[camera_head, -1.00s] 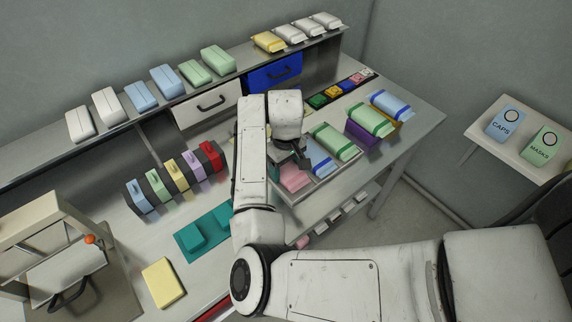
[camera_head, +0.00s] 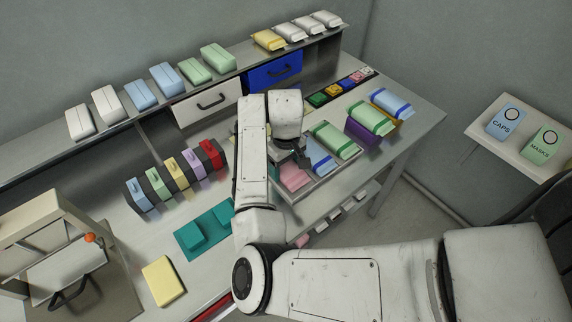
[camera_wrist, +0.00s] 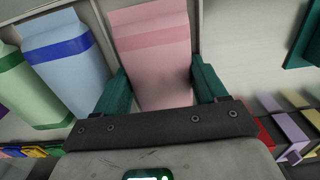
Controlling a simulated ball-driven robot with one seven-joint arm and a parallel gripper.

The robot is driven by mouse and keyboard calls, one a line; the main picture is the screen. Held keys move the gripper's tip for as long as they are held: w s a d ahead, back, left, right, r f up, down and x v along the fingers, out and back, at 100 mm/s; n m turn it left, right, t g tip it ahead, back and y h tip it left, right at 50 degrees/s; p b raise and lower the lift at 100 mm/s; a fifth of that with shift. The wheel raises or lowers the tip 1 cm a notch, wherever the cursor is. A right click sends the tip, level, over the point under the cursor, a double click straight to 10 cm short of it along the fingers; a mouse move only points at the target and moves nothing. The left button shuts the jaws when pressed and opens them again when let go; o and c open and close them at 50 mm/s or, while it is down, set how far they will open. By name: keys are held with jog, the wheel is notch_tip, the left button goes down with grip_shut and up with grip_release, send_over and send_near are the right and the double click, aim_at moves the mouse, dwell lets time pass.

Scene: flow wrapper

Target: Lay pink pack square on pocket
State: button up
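The pink pack (camera_head: 295,176) is at the near left end of the row of packs on the tray, partly hidden by my gripper in the head view. In the wrist view the pink pack (camera_wrist: 155,55) runs upright in the picture between my two teal fingers. My gripper (camera_wrist: 161,88) has one finger at each long side of the pack, close to its edges. I cannot tell whether the fingers press on it or whether it is lifted. A teal fixture (camera_head: 206,230) with a raised block lies on the bench left of my gripper.
A blue pack (camera_head: 321,160) and a green pack (camera_head: 335,140) lie beside the pink pack, with thin tray dividers (camera_wrist: 97,22) between. Several coloured packs stand in a dark rack (camera_head: 160,187) at left. A yellow block (camera_head: 163,281) lies nearer.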

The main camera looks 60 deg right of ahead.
jog(key=shift+o, duration=1.4)
jog(key=shift+r, duration=0.1)
jog(key=shift+o, duration=0.3)
notch_tip(320, 180, up, 11)
jog(key=shift+f, duration=0.25)
